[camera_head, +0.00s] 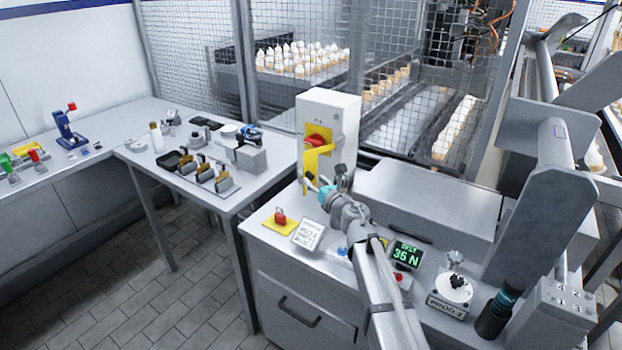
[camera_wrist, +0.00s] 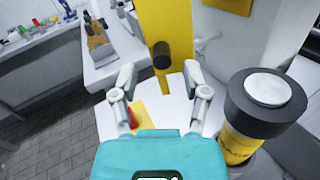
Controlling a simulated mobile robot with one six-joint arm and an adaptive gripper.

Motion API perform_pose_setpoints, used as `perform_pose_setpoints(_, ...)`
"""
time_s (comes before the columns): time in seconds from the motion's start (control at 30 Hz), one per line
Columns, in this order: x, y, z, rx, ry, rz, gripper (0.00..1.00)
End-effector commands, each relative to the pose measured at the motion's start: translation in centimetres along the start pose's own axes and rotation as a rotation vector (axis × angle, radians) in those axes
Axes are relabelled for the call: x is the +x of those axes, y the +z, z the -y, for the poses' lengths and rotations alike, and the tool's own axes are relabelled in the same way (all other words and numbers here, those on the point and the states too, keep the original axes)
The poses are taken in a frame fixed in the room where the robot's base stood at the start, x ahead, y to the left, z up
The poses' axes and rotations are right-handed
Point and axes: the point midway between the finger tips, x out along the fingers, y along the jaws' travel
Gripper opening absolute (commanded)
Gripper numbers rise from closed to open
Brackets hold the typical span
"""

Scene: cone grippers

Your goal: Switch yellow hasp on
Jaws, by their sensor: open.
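The yellow hasp (camera_head: 310,178) hangs on the front of a white box, below a red switch knob (camera_head: 317,140). In the wrist view the hasp (camera_wrist: 172,22) is a yellow upright strip with a dark round peg (camera_wrist: 162,55) standing out from it. My gripper (camera_head: 320,188) is open and empty, close in front of the hasp's lower part. In the wrist view my two fingertips (camera_wrist: 160,80) lie to the left and right of the peg, with a gap on each side. I cannot tell whether the peg is as deep as the fingertips.
The white box (camera_head: 343,110) stands at the bench's back. A force display (camera_head: 407,254) and a round dial device (camera_head: 455,287) are to the right. A mesh fence (camera_head: 190,55) closes the back.

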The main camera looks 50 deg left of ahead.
Motion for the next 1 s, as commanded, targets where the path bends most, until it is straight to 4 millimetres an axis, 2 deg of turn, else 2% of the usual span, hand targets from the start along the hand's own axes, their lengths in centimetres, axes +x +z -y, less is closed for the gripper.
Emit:
perform_pose_setpoints(0.03,-1.2,0.0,-0.1,0.0,-0.001,0.0,0.6)
perform_pose_setpoints(0.2,-4.0,-0.1,-0.3,0.0,-0.001,0.0,0.6)
perform_pose_setpoints(0.5,-8.0,-0.1,-0.4,0.0,-0.001,0.0,0.6)
perform_pose_setpoints(0.7,-9.0,-0.1,-0.4,0.0,0.0,0.0,0.6)
perform_pose_setpoints(1.0,-9.1,-0.1,-0.3,0.0,0.0,0.0,0.6)
